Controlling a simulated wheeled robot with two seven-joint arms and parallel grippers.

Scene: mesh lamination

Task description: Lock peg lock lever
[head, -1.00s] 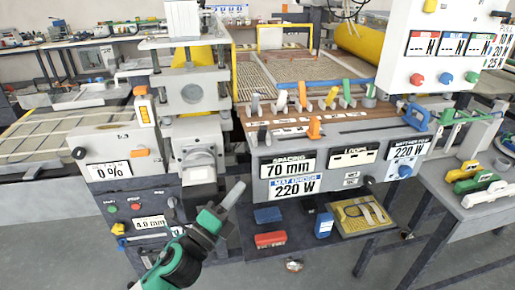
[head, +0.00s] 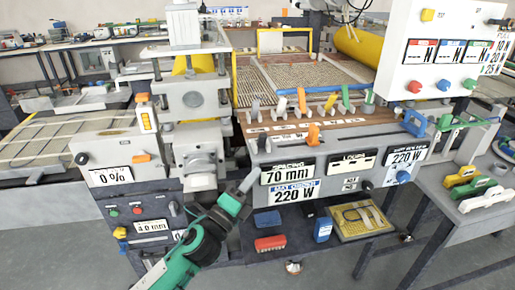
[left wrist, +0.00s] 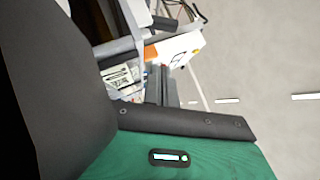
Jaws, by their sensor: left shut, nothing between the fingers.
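I cannot tell which is the peg lock lever. My left gripper (head: 249,182) is shut and empty, in front of the machine's front panel at its left end, below the ledge and apart from the levers. The left wrist view shows my green gripper body but no lever clearly. My right gripper is not in view.
The press column (head: 197,150) stands just left of my gripper. The front panel carries a 70 mm display (head: 287,174). A red box (head: 270,243), a blue container (head: 323,228) and a yellow tray (head: 360,221) lie below. A blue clamp (head: 413,122) is at the right.

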